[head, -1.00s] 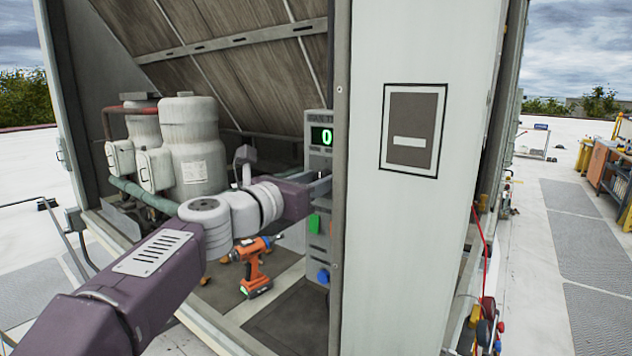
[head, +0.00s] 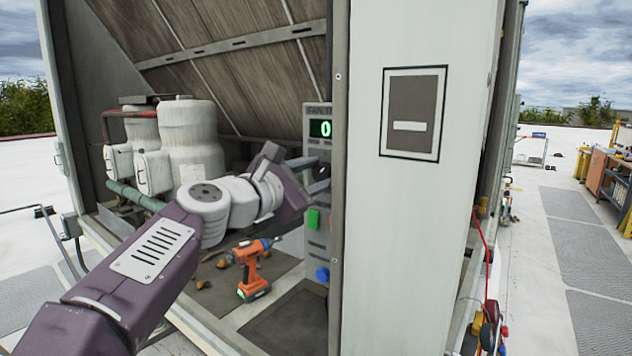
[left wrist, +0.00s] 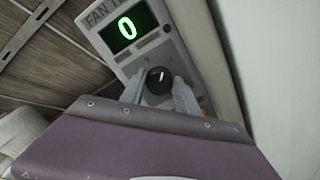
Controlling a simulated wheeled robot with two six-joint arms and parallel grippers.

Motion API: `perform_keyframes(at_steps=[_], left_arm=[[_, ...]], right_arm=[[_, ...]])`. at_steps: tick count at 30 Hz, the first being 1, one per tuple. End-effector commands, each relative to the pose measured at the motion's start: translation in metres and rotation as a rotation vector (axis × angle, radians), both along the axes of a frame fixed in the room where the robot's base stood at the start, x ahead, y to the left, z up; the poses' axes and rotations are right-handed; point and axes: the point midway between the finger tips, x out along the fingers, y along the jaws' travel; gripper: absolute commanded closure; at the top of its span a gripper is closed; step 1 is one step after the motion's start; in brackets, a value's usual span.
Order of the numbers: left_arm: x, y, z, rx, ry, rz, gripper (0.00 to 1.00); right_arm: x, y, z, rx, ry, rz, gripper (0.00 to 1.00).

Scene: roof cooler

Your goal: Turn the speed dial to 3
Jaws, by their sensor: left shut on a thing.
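The speed dial (left wrist: 158,79) is a black round knob on a grey fan control panel (left wrist: 98,22), seen in the left wrist view. A green display (left wrist: 128,25) above it reads 0; it also shows in the head view (head: 320,129). My left gripper (left wrist: 158,88) has one finger on each side of the dial and is shut on it. In the head view the left gripper (head: 322,178) reaches the panel front, and the dial is hidden there by the gripper and the cabinet post. My right gripper is not in view.
A green button (head: 313,218) and a blue knob (head: 322,275) sit lower on the panel. An orange drill (head: 252,268) stands on the cabinet floor. A white cabinet wall (head: 420,230) stands close to the right of the panel. Grey tanks (head: 190,140) stand at the left.

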Motion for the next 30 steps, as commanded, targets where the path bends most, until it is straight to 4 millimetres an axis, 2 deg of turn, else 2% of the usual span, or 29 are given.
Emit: perform_keyframes(at_steps=[30], left_arm=[[0.0,-0.002,-0.009,0.78,-0.561,-0.006,1.0]], right_arm=[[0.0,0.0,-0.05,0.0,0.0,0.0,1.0]])
